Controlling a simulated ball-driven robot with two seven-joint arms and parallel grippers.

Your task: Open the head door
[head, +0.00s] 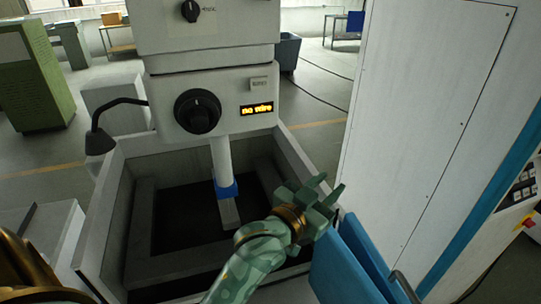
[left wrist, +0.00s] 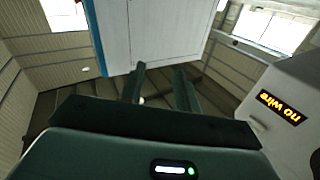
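The white machine head (head: 165,108) hangs over the tank in the head view. Its front carries a black round knob (head: 197,111), a small label plate and an amber display (head: 257,108) reading "no wire". The front looks closed; I cannot tell the outline of a door on it. My left gripper (head: 330,186) is below and right of the head, apart from it, fingers pointing right. In the left wrist view its two fingers (left wrist: 160,85) stand apart with nothing between them, and the display (left wrist: 280,106) shows at the right. My right gripper is not in view.
The grey tank (head: 107,215) surrounds the column below the head. A tall white cabinet (head: 425,110) with a blue edge stands close on the right. A blue panel (head: 350,265) is below the gripper. A black lamp (head: 99,140) stands left of the head.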

